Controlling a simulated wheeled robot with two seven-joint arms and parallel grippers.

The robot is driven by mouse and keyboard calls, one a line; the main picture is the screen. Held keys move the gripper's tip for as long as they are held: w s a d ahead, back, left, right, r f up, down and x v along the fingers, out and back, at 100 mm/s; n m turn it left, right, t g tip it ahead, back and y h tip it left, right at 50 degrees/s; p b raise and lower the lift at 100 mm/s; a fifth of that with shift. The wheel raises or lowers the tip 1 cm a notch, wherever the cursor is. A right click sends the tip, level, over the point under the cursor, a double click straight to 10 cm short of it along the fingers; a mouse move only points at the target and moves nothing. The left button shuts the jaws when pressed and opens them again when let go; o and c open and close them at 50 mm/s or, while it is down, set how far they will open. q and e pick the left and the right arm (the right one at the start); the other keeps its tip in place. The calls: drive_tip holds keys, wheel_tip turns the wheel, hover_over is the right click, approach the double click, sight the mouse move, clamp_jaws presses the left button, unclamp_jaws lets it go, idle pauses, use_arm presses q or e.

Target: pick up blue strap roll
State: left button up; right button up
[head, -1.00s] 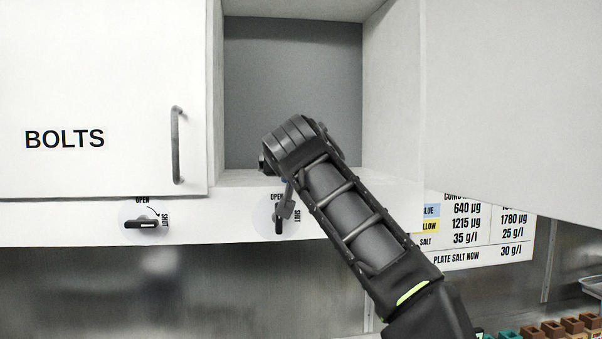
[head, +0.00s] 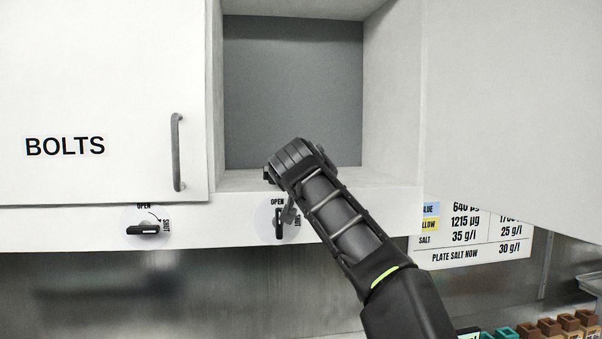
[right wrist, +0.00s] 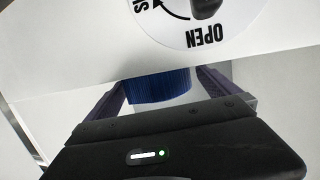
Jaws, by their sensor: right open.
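The blue strap roll (right wrist: 158,86) shows in the right wrist view as a ribbed blue band with a pale part below it. It lies just past the edge of the white panel, between the two fingers of my right gripper (right wrist: 162,92). The fingers are open, one on each side of it; contact cannot be told. The gripper body hides part of the roll. In the head view my right arm reaches to the open cabinet (head: 391,100); its wrist hides the fingers, and no blue roll shows there. My left gripper is not in view.
A shut door marked BOLTS (head: 65,146) with a handle is at the left. A dial (head: 279,224) sits on the panel beside my wrist, another (head: 148,229) further left. A large white panel (head: 510,110) fills the right. Brown blocks (head: 568,322) stand at lower right.

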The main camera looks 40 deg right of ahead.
idle(0.5)
drive_tip(key=c, duration=1.6)
